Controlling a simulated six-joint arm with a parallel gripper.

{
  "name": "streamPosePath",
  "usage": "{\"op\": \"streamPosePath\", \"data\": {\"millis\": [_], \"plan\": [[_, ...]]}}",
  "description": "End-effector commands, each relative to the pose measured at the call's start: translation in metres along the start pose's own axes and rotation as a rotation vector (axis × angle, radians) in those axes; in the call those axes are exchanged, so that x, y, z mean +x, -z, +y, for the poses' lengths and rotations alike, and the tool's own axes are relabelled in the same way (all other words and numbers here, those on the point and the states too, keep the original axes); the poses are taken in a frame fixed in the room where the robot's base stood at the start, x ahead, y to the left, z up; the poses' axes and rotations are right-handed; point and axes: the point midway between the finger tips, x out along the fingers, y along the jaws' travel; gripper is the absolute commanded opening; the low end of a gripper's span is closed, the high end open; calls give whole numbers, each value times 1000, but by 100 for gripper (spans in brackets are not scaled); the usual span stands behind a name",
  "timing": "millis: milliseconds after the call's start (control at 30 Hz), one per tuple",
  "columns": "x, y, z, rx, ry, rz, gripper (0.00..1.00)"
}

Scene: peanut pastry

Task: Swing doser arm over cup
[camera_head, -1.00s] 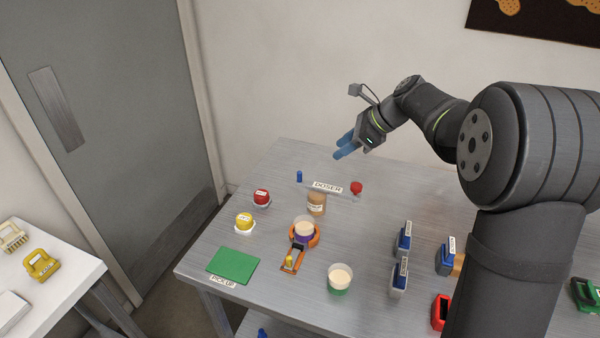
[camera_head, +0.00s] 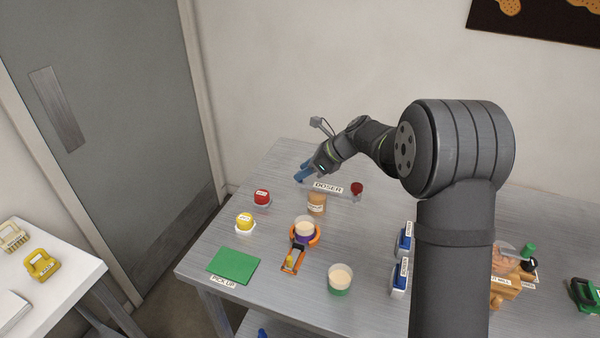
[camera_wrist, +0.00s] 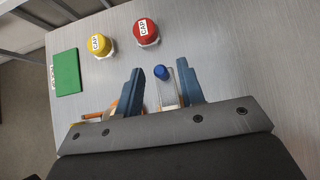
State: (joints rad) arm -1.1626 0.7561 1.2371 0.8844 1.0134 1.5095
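The doser arm (camera_head: 335,192) is a pale bar with a "DOSER" label at the back of the table. Its red knob (camera_head: 356,187) is at the right end. The blue knob (camera_wrist: 161,72) at its other end shows between my fingers in the wrist view; in the head view my gripper hides it. My gripper (camera_head: 301,176) is open, with a blue finger on each side of the knob and gaps visible. A purple cup (camera_head: 304,237) with pale contents sits in an orange ring holder (camera_head: 292,262). Another cup (camera_head: 339,284), green at its base, stands in front to the right.
A tan jar (camera_head: 316,202) stands just in front of the doser. Red (camera_head: 262,197) and yellow (camera_head: 244,223) caps and a green pick-up pad (camera_head: 233,264) lie to the left. Blue-grey labelled items (camera_head: 401,277) stand to the right, partly behind my arm.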

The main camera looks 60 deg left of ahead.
Motion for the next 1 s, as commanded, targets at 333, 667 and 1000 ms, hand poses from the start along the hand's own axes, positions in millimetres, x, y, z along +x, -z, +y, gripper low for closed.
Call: {"op": "streamPosePath", "data": {"millis": [333, 667, 1000], "plan": [[23, 0, 0, -1, 1, -1, 36], [23, 0, 0, -1, 1, 0, 8], [22, 0, 0, 3, 6, 0, 0]]}}
